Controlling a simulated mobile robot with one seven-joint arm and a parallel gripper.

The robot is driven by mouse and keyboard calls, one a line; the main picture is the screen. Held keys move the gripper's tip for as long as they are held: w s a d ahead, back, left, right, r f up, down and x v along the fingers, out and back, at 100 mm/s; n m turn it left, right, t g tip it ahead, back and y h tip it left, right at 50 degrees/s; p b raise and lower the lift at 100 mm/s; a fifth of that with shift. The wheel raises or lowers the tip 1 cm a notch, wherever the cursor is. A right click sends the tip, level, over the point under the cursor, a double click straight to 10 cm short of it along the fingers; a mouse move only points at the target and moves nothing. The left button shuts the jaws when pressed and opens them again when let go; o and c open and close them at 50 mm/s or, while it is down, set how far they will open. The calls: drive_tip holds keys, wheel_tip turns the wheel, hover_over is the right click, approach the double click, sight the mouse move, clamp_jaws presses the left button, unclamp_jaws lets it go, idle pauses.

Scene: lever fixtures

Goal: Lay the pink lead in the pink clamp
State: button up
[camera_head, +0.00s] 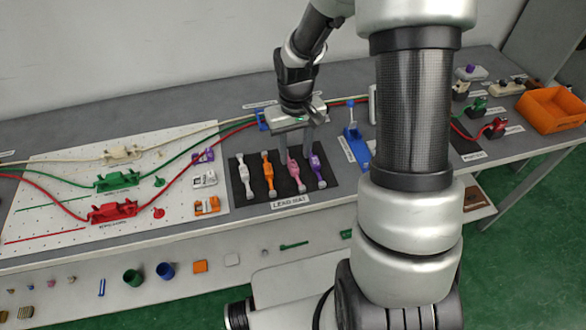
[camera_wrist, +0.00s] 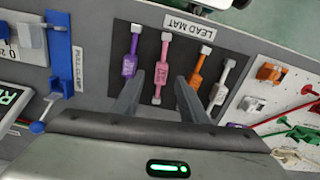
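The pink lead (camera_head: 294,171) lies on the dark lead mat (camera_head: 235,187), between the orange lead and the purple lead. In the wrist view the pink lead (camera_wrist: 161,70) runs up the picture with pale ends. My gripper (camera_head: 297,150) is above the mat, pointing down. Its fingers (camera_wrist: 158,92) are open, one on each side of the pink lead's lower part in the wrist view. Nothing is held, and I cannot tell how high the fingertips are. I cannot make out a clearly pink clamp in either view.
White (camera_head: 243,175), orange (camera_head: 268,172) and purple (camera_head: 317,170) leads lie close by. A blue lever clamp (camera_head: 356,146) stands right of the mat. A white pegboard (camera_head: 60,150) at left carries red, green and cream fixtures with cables. An orange bin (camera_head: 552,108) is far right.

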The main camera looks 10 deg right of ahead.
sight(293, 164)
drive_tip(key=shift+w+a+f+b, duration=0.1)
drive_tip(key=shift+w+f+b, duration=0.1)
drive_tip(key=shift+f, duration=1.15)
drive_tip(key=shift+w+a+f+b, duration=0.1)
drive_tip(key=shift+f+b, duration=0.05)
drive_tip(key=shift+f, duration=1.2)
clamp_jaws()
